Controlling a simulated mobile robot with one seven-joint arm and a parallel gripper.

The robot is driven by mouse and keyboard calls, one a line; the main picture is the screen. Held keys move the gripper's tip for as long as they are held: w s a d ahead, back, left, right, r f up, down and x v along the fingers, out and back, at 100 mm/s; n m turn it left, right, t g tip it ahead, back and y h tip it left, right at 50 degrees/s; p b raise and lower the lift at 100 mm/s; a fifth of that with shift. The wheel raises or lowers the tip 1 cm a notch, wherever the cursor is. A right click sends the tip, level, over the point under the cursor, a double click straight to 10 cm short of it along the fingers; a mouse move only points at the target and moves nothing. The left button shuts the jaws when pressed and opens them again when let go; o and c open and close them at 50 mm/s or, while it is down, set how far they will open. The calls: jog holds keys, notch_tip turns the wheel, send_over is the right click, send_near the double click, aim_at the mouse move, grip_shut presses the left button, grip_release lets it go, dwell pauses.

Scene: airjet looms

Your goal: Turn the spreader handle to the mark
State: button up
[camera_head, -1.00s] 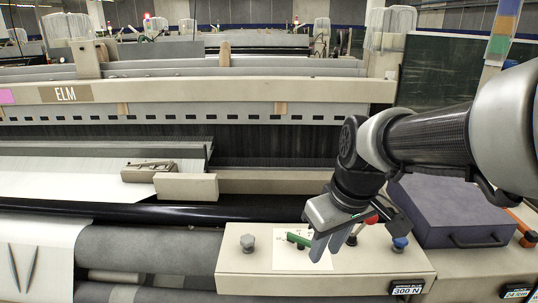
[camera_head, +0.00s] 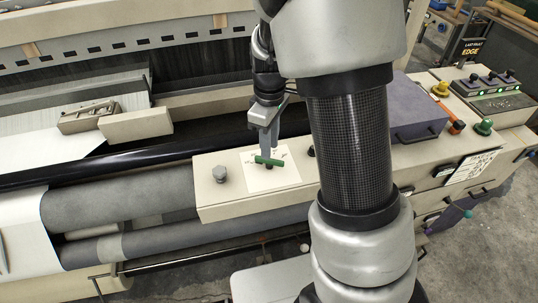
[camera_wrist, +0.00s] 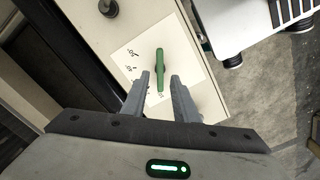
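The green spreader handle (camera_head: 269,161) is a short bar on a white card (camera_head: 286,177) with small dark marks, on the beige panel. In the wrist view the handle (camera_wrist: 159,65) runs nearly straight up and down the picture. Marks on the card (camera_wrist: 190,65) show to its left and near its lower end; they are too small to read surely. My gripper (camera_wrist: 161,80) is open, its two grey fingers apart on either side of the handle's lower end, with gaps showing. In the head view my gripper (camera_head: 266,150) points down at the handle; contact cannot be told.
A grey knob (camera_head: 220,174) stands on the panel left of the card. A purple-grey box (camera_head: 417,115) lies to the right, beyond my arm. Yellow (camera_head: 440,89) and green (camera_head: 484,127) knobs stand farther right. My arm hides part of the panel.

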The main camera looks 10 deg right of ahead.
aim_at(269, 163)
jog(key=shift+f+b, duration=0.95)
jog(key=shift+f, duration=0.9)
grip_shut()
